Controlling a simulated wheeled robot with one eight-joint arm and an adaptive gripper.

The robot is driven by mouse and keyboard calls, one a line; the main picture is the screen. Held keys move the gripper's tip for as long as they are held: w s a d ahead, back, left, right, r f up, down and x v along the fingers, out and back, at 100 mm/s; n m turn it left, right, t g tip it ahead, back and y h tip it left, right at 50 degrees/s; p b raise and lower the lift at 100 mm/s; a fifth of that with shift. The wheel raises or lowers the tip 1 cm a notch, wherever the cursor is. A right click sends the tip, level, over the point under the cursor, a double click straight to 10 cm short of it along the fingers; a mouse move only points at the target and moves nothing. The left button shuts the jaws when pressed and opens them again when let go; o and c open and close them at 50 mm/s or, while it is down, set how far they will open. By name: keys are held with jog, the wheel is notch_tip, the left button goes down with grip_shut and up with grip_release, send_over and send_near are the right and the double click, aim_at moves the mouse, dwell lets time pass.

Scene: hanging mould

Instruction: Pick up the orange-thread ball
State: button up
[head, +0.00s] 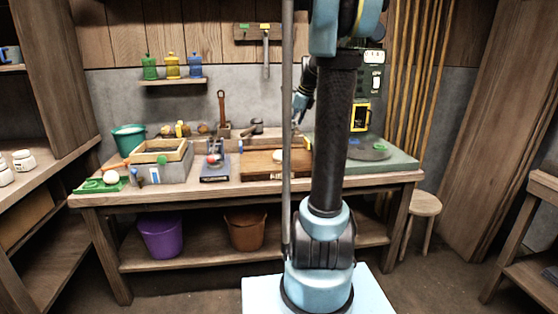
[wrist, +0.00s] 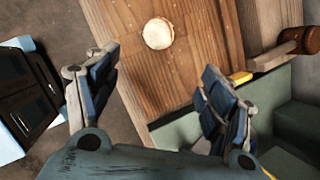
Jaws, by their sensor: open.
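A pale ball (wrist: 158,33) with an orange-brown line at its edge rests on a brown wooden board (wrist: 125,70) in the wrist view. It looks like the ball (head: 278,155) on the board (head: 250,167) at the middle of the bench in the head view. The thread colour is hard to make out. My gripper (wrist: 160,63) is open, with its fingers wide apart and nothing between them. The ball lies beyond the fingertips, roughly centred between them. In the head view my arm hides part of the board and most of the gripper.
A wooden mallet (wrist: 294,43) and a yellow piece (wrist: 240,78) lie right of the ball. Left on the workbench (head: 225,192) are a blue-based device (head: 215,172), a grey box (head: 165,174) and another pale ball (head: 110,177) on a green mat. A hammer (head: 266,55) hangs behind.

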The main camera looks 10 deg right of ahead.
aim_at(281, 152)
jog(key=x, duration=1.2)
jog(key=shift+w+a, duration=0.1)
jog(key=shift+w, duration=0.1)
jog(key=shift+a+x, duration=0.15)
jog(key=shift+x, duration=1.15)
jog(key=shift+a+x, duration=0.1)
jog(key=shift+x, duration=1.25)
jog(key=shift+s, duration=0.15)
jog(key=c, duration=1.2)
